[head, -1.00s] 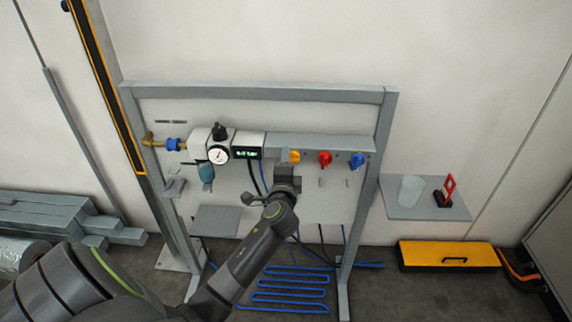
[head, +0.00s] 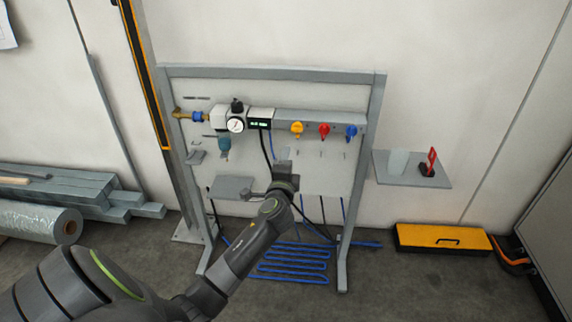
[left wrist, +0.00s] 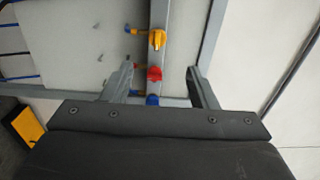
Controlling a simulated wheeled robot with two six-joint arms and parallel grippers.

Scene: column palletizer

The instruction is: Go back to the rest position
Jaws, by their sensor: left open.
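My left gripper (head: 284,160) is in front of the grey-framed panel (head: 375,95), below the yellow valve handle (head: 297,128). In the left wrist view its two fingers (left wrist: 162,82) stand wide apart with nothing between them held. The red valve handle (head: 324,130) and blue valve handle (head: 351,131) are to the right of the yellow one. In the left wrist view the yellow handle (left wrist: 157,39), red handle (left wrist: 154,73) and part of the blue handle (left wrist: 152,100) show beyond the fingers, apart from them. My right gripper is not in view.
A round gauge (head: 235,125) and a small display (head: 260,124) sit left of the valves. A shelf (head: 435,182) holds a clear cup and a red tag. A yellow case (head: 443,238), a blue hose (head: 292,264) and grey beams (head: 75,190) are low down.

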